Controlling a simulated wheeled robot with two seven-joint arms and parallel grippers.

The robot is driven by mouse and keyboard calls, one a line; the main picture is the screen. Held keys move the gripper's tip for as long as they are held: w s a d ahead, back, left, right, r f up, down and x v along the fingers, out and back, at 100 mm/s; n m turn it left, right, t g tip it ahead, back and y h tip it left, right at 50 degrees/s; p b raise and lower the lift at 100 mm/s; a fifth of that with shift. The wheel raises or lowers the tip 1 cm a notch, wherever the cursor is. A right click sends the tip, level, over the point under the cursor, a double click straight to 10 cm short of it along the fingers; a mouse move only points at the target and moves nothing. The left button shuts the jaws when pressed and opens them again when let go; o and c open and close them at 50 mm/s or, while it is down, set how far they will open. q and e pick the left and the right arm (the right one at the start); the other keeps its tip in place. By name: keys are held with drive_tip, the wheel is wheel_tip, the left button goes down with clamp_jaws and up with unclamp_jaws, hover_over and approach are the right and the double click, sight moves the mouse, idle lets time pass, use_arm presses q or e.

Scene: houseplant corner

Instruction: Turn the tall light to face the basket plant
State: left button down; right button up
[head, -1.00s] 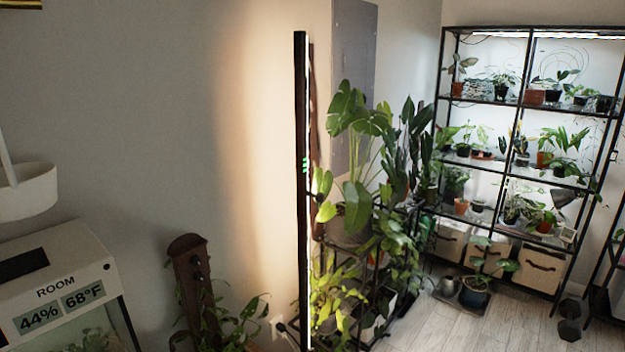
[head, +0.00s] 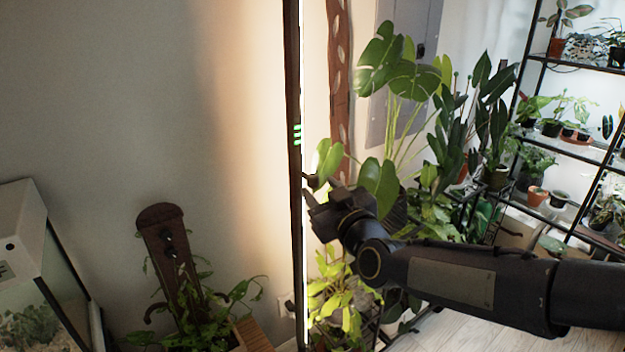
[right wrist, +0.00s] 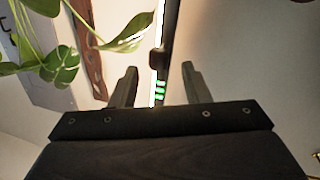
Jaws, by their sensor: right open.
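The tall light (head: 294,120) is a thin, dark upright pole with green marks partway up. Its glowing strip shows along its right edge, and the wall beside it is lit. My right gripper (head: 308,188) is open at the pole, just below the green marks. In the right wrist view the light (right wrist: 165,50) stands between my two spread fingers (right wrist: 158,82); I see no clear contact. A large-leaved plant (head: 383,65) stands right of the light, its pot mostly hidden by my arm. I cannot tell for sure which plant is the basket plant. My left gripper is out of view.
A dark wooden post with a trailing plant (head: 165,240) stands left of the light. A glass-sided tank (head: 70,280) is at the left edge. Leafy plants crowd close around my right arm. A black shelf (head: 575,70) with pots is at the right. Bare wall lies left of the light.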

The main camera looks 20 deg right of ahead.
sight(315, 183)
drive_tip(key=w, duration=0.3)
drive_tip(key=w+p, duration=0.1)
drive_tip(key=w, duration=0.1)
drive_tip(key=shift+a, duration=0.3)
clamp_jaws()
